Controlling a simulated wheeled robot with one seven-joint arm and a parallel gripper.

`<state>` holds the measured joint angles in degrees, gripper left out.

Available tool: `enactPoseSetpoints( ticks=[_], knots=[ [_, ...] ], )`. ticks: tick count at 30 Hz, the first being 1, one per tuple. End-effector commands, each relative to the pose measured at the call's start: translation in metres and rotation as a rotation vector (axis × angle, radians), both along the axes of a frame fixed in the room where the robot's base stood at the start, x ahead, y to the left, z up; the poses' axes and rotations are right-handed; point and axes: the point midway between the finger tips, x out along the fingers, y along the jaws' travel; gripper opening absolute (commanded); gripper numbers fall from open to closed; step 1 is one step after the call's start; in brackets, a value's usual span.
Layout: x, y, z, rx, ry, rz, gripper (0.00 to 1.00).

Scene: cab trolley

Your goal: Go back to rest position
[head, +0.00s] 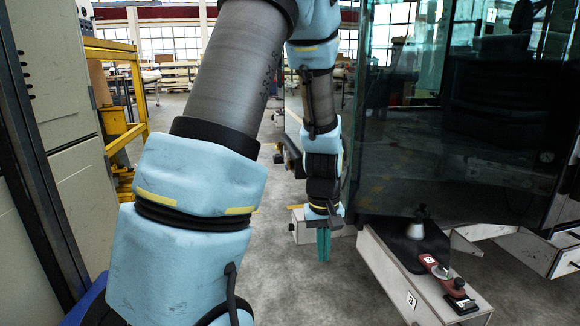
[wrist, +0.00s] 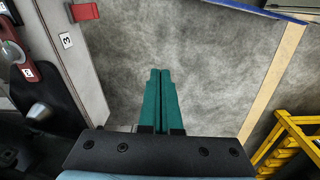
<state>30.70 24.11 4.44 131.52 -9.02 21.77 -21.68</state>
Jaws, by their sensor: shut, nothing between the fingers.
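My gripper (head: 323,244) hangs at the end of my arm in the middle of the head view, with its green fingers pointing down. In the wrist view the two green fingers (wrist: 160,85) lie side by side with only a thin line between them. The gripper is shut and empty, above the bare grey floor. It is apart from the white trolley beam to its right in the head view.
A white beam (head: 390,277) carries a black plate and a red-handled tool (head: 440,271). A dark glass cab (head: 455,130) stands above it. Grey cabinets (head: 65,170) and a yellow frame (head: 130,115) are on the left. Clear floor (head: 300,295) lies below the gripper.

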Motion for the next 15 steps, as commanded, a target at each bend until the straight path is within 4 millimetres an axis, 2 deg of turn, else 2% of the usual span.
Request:
enactPoseSetpoints(
  ticks=[1, 3, 6, 15],
  knots=[
    [-0.001, 0.025, 0.017, -0.007, -0.017, -0.007, 0.00],
    [-0.006, 0.052, 0.032, -0.006, -0.035, -0.036, 0.00],
    [-0.015, 0.083, 0.049, 0.001, -0.059, -0.069, 0.00],
    [-0.050, 0.151, 0.080, 0.042, -0.112, -0.146, 0.00]
  ],
)
